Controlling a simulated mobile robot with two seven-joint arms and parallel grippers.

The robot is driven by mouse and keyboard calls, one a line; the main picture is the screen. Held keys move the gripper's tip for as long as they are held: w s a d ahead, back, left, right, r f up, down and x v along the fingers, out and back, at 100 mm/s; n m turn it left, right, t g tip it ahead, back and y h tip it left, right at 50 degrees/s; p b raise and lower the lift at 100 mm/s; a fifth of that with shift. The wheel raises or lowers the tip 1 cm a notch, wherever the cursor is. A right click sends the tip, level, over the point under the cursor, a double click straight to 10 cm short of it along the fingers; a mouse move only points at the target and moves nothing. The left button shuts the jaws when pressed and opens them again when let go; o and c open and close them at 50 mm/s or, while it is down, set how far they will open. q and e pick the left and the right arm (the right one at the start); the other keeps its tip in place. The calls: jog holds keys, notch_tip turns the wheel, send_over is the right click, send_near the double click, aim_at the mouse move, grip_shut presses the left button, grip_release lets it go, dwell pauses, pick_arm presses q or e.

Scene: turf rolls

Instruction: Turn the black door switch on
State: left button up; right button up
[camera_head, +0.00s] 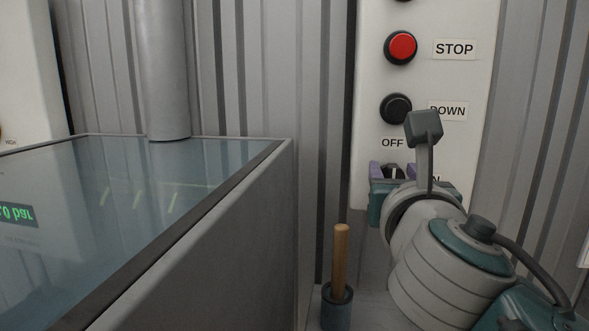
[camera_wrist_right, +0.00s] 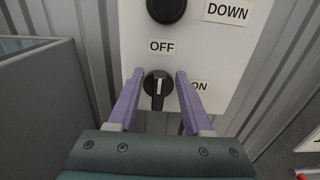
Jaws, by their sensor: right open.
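The black door switch (camera_wrist_right: 158,88) is a round rotary knob with a white line on the white control panel (camera_wrist_right: 215,60). In the right wrist view its line stands about vertical, with the OFF label (camera_wrist_right: 162,47) above it and the ON label (camera_wrist_right: 199,86) to its right. My right gripper (camera_wrist_right: 160,75) is open, with one purple finger on each side of the knob; I cannot tell whether either touches it. In the head view the right gripper (camera_head: 391,168) partly hides the switch (camera_head: 393,171) and the ON label. My left gripper is not in view.
A black DOWN button (camera_head: 396,108) and a red STOP button (camera_head: 401,47) sit above the switch. A grey tank with a glassy top (camera_head: 190,160) stands to the left. A wooden handle (camera_head: 340,260) rises from a dark holder below the panel.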

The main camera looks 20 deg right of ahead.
grip_shut()
dwell(0.4)
